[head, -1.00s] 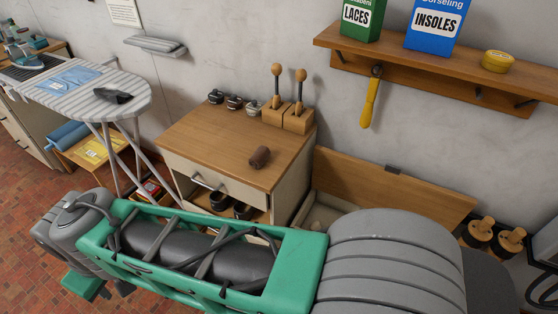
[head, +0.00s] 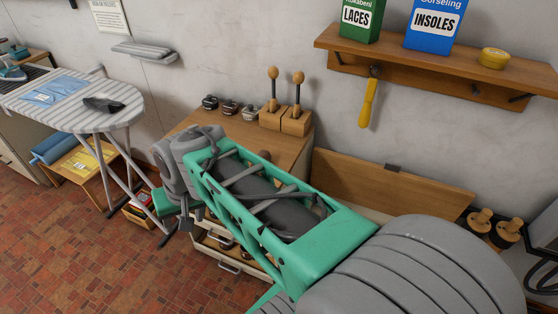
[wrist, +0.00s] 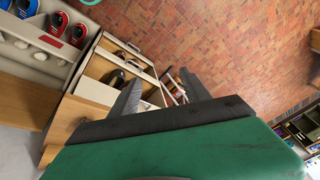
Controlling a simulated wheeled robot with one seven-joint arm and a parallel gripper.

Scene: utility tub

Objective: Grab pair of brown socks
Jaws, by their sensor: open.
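In the head view the gripper (head: 184,222) hangs low at the cabinet's left front corner, below and left of the socks. The socks are not seen in the wrist view.
Dark round tins (head: 228,107) and wooden blocks with knobbed handles (head: 296,121) stand along the cabinet's back. An ironing board (head: 75,101) is at left. An open-lidded bench (head: 390,188) is at right, under a wall shelf (head: 430,63).

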